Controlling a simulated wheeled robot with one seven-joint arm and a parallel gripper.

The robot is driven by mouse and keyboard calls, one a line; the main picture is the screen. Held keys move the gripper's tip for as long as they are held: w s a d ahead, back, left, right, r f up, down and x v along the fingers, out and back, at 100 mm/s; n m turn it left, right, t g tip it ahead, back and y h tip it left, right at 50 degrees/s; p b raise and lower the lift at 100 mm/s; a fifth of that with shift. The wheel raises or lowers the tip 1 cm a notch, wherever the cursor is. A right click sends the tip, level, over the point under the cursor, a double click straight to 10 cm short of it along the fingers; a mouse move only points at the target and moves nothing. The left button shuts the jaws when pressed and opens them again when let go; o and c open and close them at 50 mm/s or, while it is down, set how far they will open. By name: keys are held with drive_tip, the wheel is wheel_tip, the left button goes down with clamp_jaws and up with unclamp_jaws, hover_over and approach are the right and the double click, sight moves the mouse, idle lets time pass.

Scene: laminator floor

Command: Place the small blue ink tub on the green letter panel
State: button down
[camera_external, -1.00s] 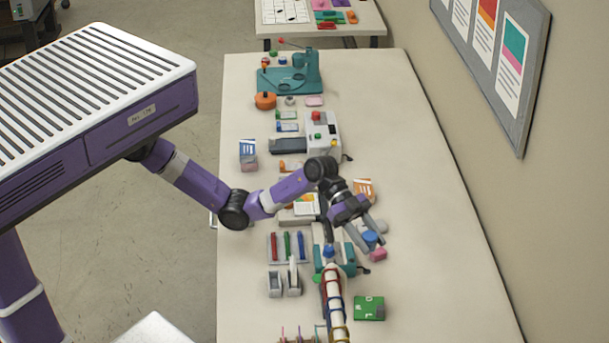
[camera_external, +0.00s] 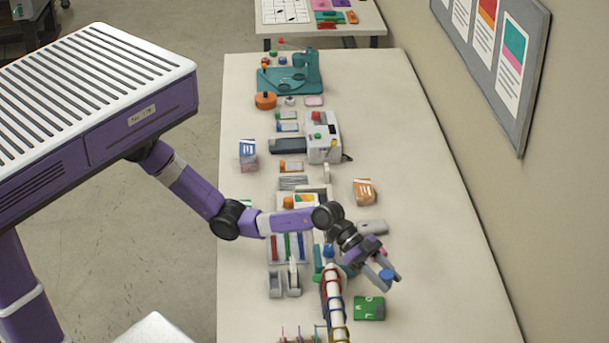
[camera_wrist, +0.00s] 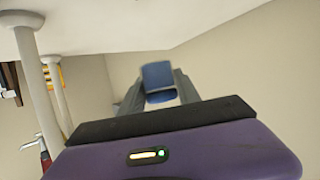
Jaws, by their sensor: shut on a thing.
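My gripper (camera_external: 384,278) is shut on the small blue ink tub (camera_external: 386,274), which sits at the fingertips. The tub also shows between the two grey fingers in the wrist view (camera_wrist: 157,75). The green letter panel (camera_external: 369,308) lies on the long table, just below the gripper in the outside view. The tub appears held above the table, a little to the upper right of the panel in the picture. The panel is not seen in the wrist view.
A post with coloured rings (camera_external: 334,300) stands close left of the panel. A grey item (camera_external: 372,227) and an orange box (camera_external: 364,191) lie behind the gripper. Pens on a tray (camera_external: 288,248) and tape dispensers (camera_external: 293,281) are further left. The table right of the panel is bare.

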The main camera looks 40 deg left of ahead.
sight(382, 306)
wheel_tip(382, 306, down, 9)
drive_tip(key=shift+r, duration=0.1)
idle(0.4)
drive_tip(key=shift+f, duration=0.25)
drive_tip(key=c, duration=0.9)
unclamp_jaws()
drive_tip(key=shift+o, duration=0.2)
drive_tip(key=shift+r, duration=0.2)
drive_tip(key=shift+a, duration=0.15)
drive_tip(key=v, duration=0.5)
wheel_tip(382, 306, up, 7)
